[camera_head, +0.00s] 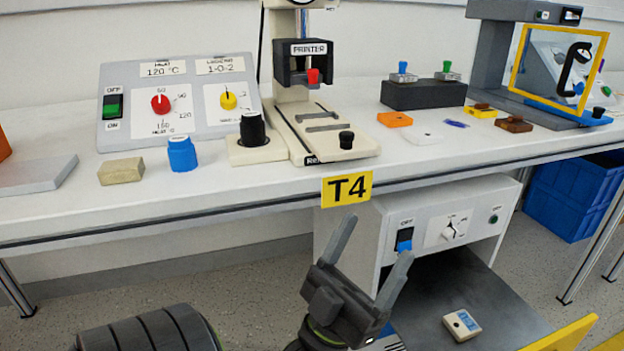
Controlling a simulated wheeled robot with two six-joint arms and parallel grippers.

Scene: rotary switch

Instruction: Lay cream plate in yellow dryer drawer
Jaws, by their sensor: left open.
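The cream plate (461,325), a small piece with a blue patch on top, lies flat on the grey floor of the open dryer drawer (425,306). The yellow front (565,333) of the drawer shows at the lower right and is cut off by the frame. The white dryer (440,225) is under the table. My left gripper (375,242) is open and empty, in front of the dryer and to the upper left of the plate, apart from it. My right gripper is not in view.
The white table (240,195) with the T4 sign (347,188) overhangs the dryer. On it are a printer (320,130), a control panel (180,100) and several small blocks. A blue crate (572,200) stands on the floor at right.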

